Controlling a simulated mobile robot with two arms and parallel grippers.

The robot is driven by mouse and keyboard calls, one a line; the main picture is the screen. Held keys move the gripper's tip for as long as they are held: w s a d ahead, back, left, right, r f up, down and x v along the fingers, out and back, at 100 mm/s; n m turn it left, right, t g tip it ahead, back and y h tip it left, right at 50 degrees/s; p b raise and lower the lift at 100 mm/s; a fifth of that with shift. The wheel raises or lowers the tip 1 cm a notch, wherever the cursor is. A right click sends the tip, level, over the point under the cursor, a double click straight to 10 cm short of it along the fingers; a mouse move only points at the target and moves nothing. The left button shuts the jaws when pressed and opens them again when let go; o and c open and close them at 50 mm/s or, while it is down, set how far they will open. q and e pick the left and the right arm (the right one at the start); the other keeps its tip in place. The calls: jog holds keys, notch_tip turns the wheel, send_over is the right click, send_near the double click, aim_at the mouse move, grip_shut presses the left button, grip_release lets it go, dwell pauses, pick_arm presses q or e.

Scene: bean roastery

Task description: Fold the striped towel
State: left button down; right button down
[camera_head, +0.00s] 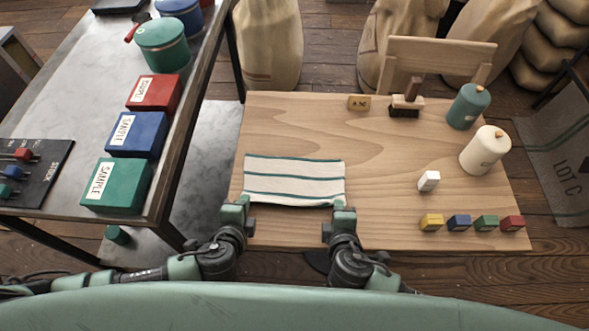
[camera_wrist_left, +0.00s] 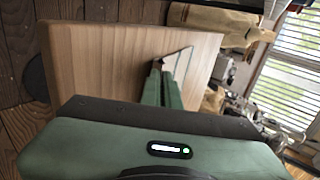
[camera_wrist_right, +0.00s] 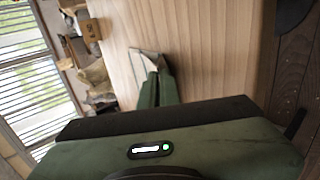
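The striped towel (camera_head: 294,182), white with dark green stripes, lies spread on the left part of the wooden table (camera_head: 385,222). My left gripper (camera_head: 240,203) is at its near left corner, and my right gripper (camera_head: 340,204) is at its near right corner. In the left wrist view the fingers are together with the towel (camera_wrist_left: 183,62) at their tips. In the right wrist view the fingers are also together, with the towel (camera_wrist_right: 146,62) at their tips. Both look shut on the towel's near edge; the fingers hide the pinched corners.
Right of the towel stand a white block (camera_head: 429,181), several coloured blocks (camera_head: 459,222), a cream canister (camera_head: 484,151) and a teal canister (camera_head: 468,106). A brush (camera_head: 406,106) is at the back. A metal table with sample boxes (camera_head: 137,134) is at left. The table's middle is clear.

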pick_arm(q)
jog(key=c, duration=1.3)
grip_release()
pick_arm(e)
jog(key=c, duration=1.3)
grip_release()
pick_arm(q)
jog(key=s+r, duration=0.2)
jog(key=r, duration=0.1)
jog(key=s+r, duration=0.2)
jog(key=r, duration=0.1)
jog(key=s+r, duration=0.2)
jog(key=r, duration=0.1)
pick_arm(e)
jog(key=s+r, duration=0.2)
jog(key=r, duration=0.1)
jog(key=s+r, duration=0.2)
jog(key=r, duration=0.1)
jog(key=s+r, duration=0.2)
jog(key=r, duration=0.1)
